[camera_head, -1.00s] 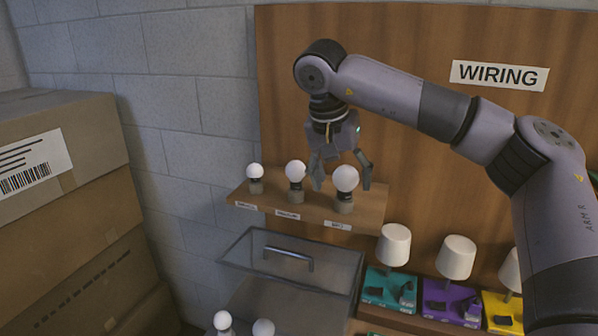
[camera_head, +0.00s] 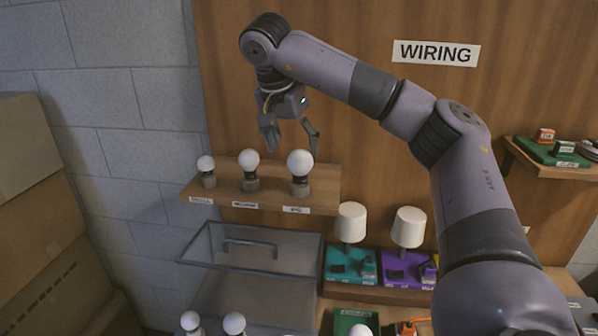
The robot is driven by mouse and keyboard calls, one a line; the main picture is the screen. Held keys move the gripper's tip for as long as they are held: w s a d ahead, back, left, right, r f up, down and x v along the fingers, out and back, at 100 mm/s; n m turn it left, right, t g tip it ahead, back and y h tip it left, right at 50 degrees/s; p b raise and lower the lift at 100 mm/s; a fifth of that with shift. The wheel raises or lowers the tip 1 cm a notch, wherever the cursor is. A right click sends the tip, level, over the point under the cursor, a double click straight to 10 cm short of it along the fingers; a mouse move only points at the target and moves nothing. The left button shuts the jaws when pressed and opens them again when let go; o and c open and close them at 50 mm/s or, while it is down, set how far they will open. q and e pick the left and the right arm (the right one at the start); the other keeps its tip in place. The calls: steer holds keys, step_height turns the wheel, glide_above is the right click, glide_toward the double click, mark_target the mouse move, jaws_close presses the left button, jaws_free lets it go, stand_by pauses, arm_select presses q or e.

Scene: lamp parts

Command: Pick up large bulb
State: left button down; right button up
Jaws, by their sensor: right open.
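The large bulb (camera_head: 300,163) is a round white globe standing upright in a small holder at the right end of a wooden wall shelf, behind a label that seems to read BIG. My right gripper (camera_head: 292,148) is open and empty, pointing down just above the large bulb and slightly left of it. I cannot tell whether a finger touches the globe. A medium bulb (camera_head: 249,160) and a small bulb (camera_head: 206,163) stand to its left on the same shelf (camera_head: 265,200). My left gripper is not in view.
A clear lidded bin (camera_head: 250,250) is below the shelf. White-shaded lamps (camera_head: 351,222) on coloured bases stand to the lower right. More bulbs (camera_head: 234,323) show at the bottom edge. Cardboard boxes (camera_head: 30,200) are at the left. A small shelf (camera_head: 560,168) is at the right.

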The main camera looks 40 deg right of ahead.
mark_target(300, 164)
steer(key=x, duration=0.2)
steer(key=shift+d+f, duration=0.2)
steer(key=shift+f, duration=0.05)
steer(key=shift+d+f, duration=0.15)
steer(key=p+x, duration=0.2)
steer(key=x, duration=0.2)
steer(key=shift+w+d, duration=0.15)
steer(key=shift+d+f, duration=0.1)
steer(key=shift+f, duration=0.25)
steer(key=shift+r, duration=0.1)
steer(key=shift+c, duration=1.2)
steer(key=c, duration=0.8)
